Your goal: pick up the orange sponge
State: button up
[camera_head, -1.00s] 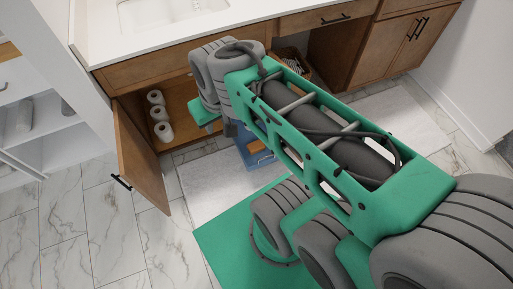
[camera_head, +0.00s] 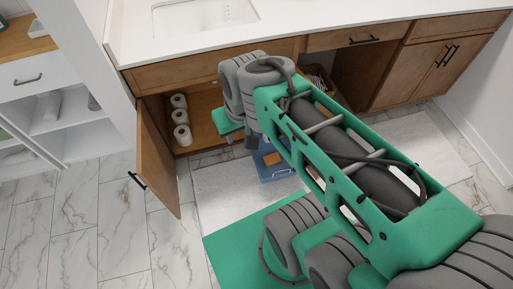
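A small orange patch, which looks like the orange sponge (camera_head: 272,158), shows in the blue bin (camera_head: 276,173) on the floor in front of the vanity. Much of the bin is hidden behind my arm. The end of my arm, with my gripper (camera_head: 248,143), hangs just left of and above the bin. Only small grey parts of the gripper show, and its fingers are not clear. I cannot see whether it touches anything.
The vanity's left cabinet door (camera_head: 158,160) stands open, with several toilet paper rolls (camera_head: 181,118) inside. A white mat (camera_head: 222,185) lies in front on the marble floor. A basket (camera_head: 319,80) sits under the vanity. White shelves (camera_head: 55,115) stand at left.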

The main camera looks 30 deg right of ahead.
aim_at(271, 159)
jog(key=u, duration=0.45)
jog(key=i, duration=0.95)
jog(key=u, duration=0.6)
